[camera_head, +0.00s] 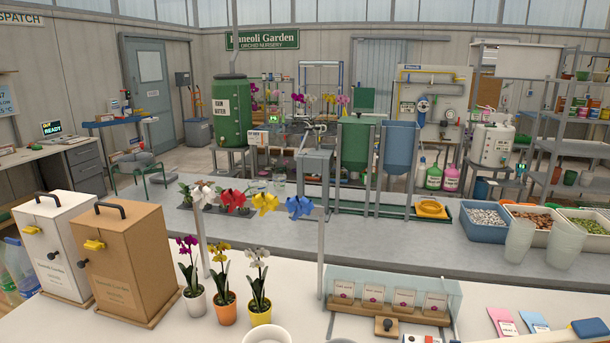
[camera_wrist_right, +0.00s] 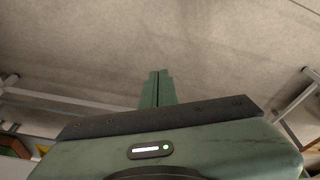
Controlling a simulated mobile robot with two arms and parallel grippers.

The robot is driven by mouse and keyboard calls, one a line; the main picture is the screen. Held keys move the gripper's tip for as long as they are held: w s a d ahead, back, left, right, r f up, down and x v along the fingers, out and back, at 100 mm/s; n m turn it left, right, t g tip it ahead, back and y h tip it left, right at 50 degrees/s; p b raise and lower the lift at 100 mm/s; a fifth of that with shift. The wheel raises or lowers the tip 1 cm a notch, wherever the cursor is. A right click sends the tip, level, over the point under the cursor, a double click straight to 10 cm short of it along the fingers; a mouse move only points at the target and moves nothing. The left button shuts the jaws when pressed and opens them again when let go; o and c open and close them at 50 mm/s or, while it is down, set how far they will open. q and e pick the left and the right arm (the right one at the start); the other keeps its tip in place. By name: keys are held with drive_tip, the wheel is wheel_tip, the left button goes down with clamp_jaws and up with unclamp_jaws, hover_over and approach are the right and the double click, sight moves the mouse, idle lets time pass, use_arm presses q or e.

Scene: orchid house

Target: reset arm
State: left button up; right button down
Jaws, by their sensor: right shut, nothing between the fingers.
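My right gripper (camera_wrist_right: 160,88) shows in the right wrist view. Its two green fingers are together, with nothing between them. Behind the fingers is only a plain grey-brown surface, and no object is near the tips. Neither gripper can be made out in the head view, and my left gripper is in no view.
The near white counter carries a white box (camera_head: 55,240), a brown box (camera_head: 125,260), three potted orchids (camera_head: 225,285) and a clear display case (camera_head: 395,300). Seed packets (camera_head: 502,322) lie at right.

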drive_tip(key=s+d+f+g+b, duration=0.1)
drive_tip(key=s+f, duration=0.3)
drive_tip(key=f, duration=0.6)
drive_tip(key=s+f+b, duration=0.1)
drive_tip(key=s+f, duration=0.2)
drive_tip(key=f, duration=0.6)
drive_tip(key=s+d+f+b, duration=0.1)
drive_tip(key=s+d+f, duration=0.1)
drive_tip(key=s+f, duration=0.8)
drive_tip(key=s, duration=0.2)
drive_tip(key=shift+s+d+f+g+b, duration=0.2)
drive_tip(key=shift+s+f+g+b, duration=0.15)
drive_tip(key=shift+f+g, duration=0.05)
